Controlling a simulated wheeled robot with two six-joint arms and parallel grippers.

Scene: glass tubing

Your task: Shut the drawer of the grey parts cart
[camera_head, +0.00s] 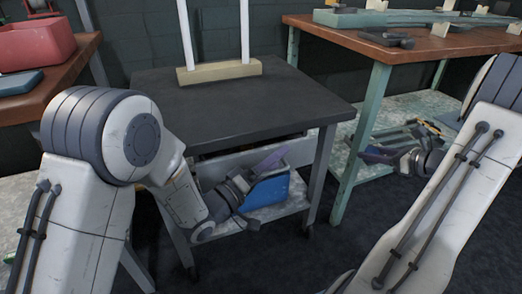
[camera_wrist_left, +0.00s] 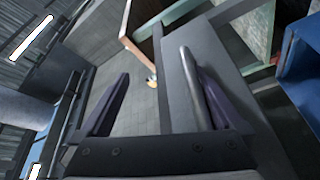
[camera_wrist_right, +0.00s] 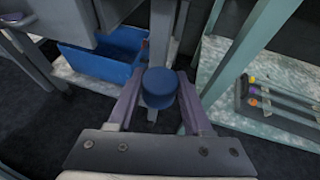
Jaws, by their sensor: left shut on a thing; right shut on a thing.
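The grey parts cart (camera_head: 245,100) has a dark top, and its pale grey drawer (camera_head: 298,152) under the top is pulled partly out, with a dark opening showing above its front. My left gripper (camera_head: 262,165) is at the drawer front. In the left wrist view a round metal handle bar (camera_wrist_left: 192,85) lies between the purple fingers, close to the right finger, and I take it as held. My right gripper (camera_head: 378,156) is right of the cart, away from the drawer. In the right wrist view it is shut on a blue cylinder (camera_wrist_right: 159,88).
A blue bin (camera_head: 268,191) stands on the cart's lower shelf. A wooden block (camera_head: 220,72) with two white rods sits on the cart top. A green-legged workbench (camera_head: 450,42) stands at right, and a red bin (camera_head: 35,45) on the left bench. Dark floor lies in front.

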